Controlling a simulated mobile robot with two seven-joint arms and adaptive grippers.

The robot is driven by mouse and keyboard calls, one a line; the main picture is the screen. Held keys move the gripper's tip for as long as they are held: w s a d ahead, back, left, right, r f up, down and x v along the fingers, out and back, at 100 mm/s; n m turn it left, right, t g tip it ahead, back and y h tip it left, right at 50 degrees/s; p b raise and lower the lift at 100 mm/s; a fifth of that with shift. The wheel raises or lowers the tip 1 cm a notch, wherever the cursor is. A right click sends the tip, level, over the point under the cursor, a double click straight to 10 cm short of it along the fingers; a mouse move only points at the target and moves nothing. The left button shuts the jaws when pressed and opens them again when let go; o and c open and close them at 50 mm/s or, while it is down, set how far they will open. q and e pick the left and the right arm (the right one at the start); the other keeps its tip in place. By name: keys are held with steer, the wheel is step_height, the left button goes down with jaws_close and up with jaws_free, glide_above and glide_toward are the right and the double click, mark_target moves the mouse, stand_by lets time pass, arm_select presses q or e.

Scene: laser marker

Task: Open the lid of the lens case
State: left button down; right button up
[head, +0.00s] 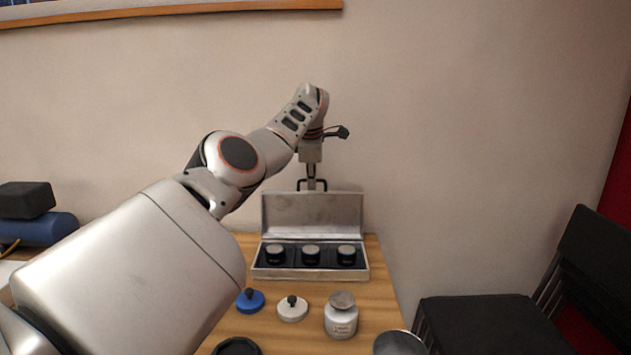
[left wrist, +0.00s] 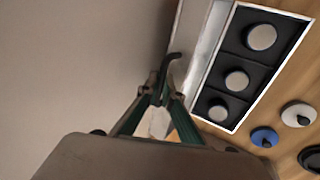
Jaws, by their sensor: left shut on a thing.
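The lens case (head: 365,272) is a grey box at the back of the wooden table. Its lid (head: 313,214) stands up, tilted back, along the rear edge. Three round dark lenses (head: 310,254) with light tops sit in the black compartments inside. My left gripper (head: 312,186) points down at the middle of the lid's top edge. The exact contact is partly hidden by the fingers. My right gripper is not in view.
In front of the case are a blue knobbed disc (head: 250,301), a white knobbed disc (head: 292,309) and a labelled jar (head: 341,318). A metal cup (head: 399,343) is at the front edge. The wall is close behind; a black chair (head: 480,320) stands right.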

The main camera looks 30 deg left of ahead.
arm_select(q)
steer(key=shift+w+a+f, duration=0.1)
steer(key=shift+a+f, duration=0.05)
steer(key=shift+f, duration=0.1)
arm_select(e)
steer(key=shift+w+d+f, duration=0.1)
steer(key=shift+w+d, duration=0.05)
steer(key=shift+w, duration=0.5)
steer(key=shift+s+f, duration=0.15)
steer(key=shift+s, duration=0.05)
arm_select(q)
steer(key=c, duration=2.5)
jaws_free()
steer(key=shift+c, duration=0.2)
steer(key=shift+a, duration=0.1)
steer(key=shift+r, duration=0.1)
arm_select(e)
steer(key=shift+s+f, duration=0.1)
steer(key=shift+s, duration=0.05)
